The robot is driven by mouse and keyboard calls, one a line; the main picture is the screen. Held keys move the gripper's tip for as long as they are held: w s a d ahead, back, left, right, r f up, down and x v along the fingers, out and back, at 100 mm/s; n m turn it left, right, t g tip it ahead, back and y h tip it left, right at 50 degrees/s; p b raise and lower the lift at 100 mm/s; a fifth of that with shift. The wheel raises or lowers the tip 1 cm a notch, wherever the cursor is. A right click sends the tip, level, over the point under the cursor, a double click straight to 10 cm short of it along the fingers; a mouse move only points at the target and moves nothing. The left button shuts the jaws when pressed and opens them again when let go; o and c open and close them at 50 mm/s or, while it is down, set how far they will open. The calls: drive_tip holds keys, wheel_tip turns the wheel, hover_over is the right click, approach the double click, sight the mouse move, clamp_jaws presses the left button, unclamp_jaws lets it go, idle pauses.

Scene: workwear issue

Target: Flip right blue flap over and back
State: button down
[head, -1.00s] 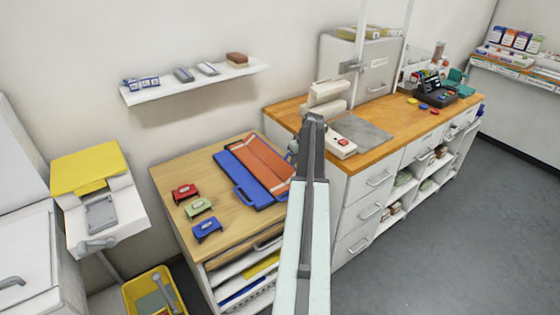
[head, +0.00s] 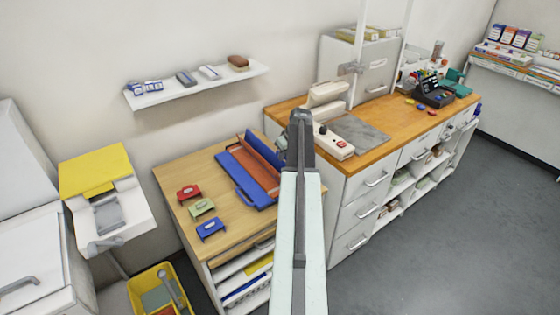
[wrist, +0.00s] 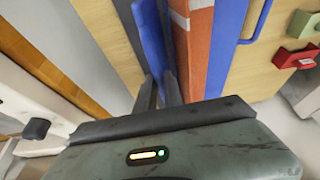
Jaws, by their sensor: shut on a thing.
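The folding board lies on the wooden tabletop, with its left blue flap (head: 232,172) flat and an orange layer (head: 255,176) along its middle. The right blue flap (head: 264,150) stands raised, its blue face showing in the head view. In the wrist view this flap (wrist: 152,38) runs down between the fingers of my gripper (wrist: 159,90), which is shut on its edge. The orange layer (wrist: 195,50) and the left blue flap with its handle lie to the right there. My arm hides the gripper's fingers in the head view.
Red (head: 189,192), green (head: 202,207) and blue (head: 210,228) small blocks stand on the tabletop left of the board. A higher counter (head: 400,115) with a white device (head: 333,140) adjoins on the right. A wall shelf (head: 200,84) hangs above.

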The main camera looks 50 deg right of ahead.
drive_tip(key=shift+d+f+b, duration=0.2)
drive_tip(key=shift+f+b, duration=0.3)
drive_tip(key=shift+d+f+b, duration=0.15)
drive_tip(key=shift+f+b, duration=0.3)
drive_tip(key=shift+f, duration=0.05)
drive_tip(key=shift+d+f, duration=0.3)
drive_tip(key=shift+d, duration=0.05)
drive_tip(key=c, duration=2)
unclamp_jaws()
drive_tip(key=a, duration=0.1)
drive_tip(key=a+r+p, duration=0.1)
drive_tip(key=w+a, duration=0.1)
drive_tip(key=shift+w+a+r, duration=0.1)
drive_tip(key=shift+a+r, duration=0.25)
drive_tip(key=shift+o, duration=0.8)
drive_tip(key=shift+w+a, duration=0.1)
drive_tip(key=shift+a, duration=1)
drive_tip(key=shift+o, duration=0.8)
drive_tip(key=shift+w+a+f, duration=0.15)
drive_tip(key=shift+a, duration=0.35)
drive_tip(key=shift+w+a+f, duration=0.1)
drive_tip(key=shift+a+f, duration=0.05)
drive_tip(key=shift+a, duration=0.35)
drive_tip(key=shift+o, duration=1.2)
drive_tip(key=shift+a, duration=0.1)
drive_tip(key=shift+o, duration=0.2)
drive_tip(key=shift+w, duration=0.1)
